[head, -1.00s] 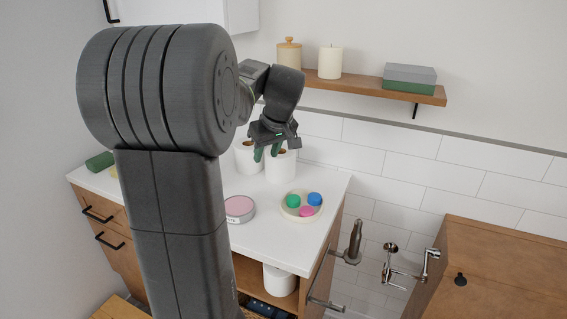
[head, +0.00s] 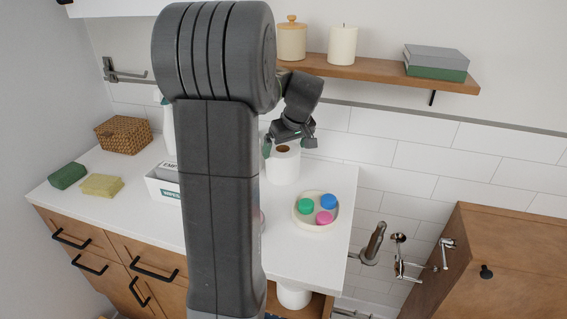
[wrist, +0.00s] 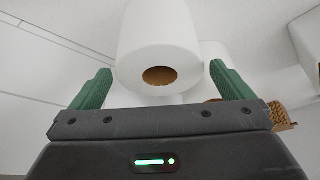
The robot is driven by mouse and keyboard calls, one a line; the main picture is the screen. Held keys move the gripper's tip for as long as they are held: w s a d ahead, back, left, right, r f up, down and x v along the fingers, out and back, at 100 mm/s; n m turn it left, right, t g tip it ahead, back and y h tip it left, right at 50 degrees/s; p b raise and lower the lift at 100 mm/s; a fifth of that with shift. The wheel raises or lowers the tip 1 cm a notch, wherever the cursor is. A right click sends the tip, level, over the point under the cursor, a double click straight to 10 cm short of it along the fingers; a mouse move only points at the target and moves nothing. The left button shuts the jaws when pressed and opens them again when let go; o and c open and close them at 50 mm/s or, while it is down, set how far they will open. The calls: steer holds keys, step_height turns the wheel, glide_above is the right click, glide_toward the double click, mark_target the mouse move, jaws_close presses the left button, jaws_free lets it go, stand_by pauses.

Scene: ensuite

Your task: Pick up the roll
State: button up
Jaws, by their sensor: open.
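A white paper roll (head: 284,168) stands upright on the white counter near the wall, its brown cardboard core facing up. My gripper (head: 289,146) is open and points down at the top of this roll. In the wrist view, the roll (wrist: 165,35) appears between the two green fingers of my gripper (wrist: 160,75), with a gap on each side. I cannot tell whether the fingertips are below its top edge. A second white roll (wrist: 213,50) shows partly behind it in the wrist view. My arm hides part of the counter in the head view.
A round dish (head: 301,220) with green, blue and pink pieces sits right of the roll. A white box (head: 163,188), wicker basket (head: 124,135), yellow cloth (head: 102,186) and green block (head: 68,176) are left. A wooden shelf (head: 375,74) hangs above. Another white roll (head: 294,296) sits below the counter.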

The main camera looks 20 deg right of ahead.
steer(key=shift+p+x, duration=0.3)
steer(key=shift+x, duration=2.4)
steer(key=c, duration=0.8)
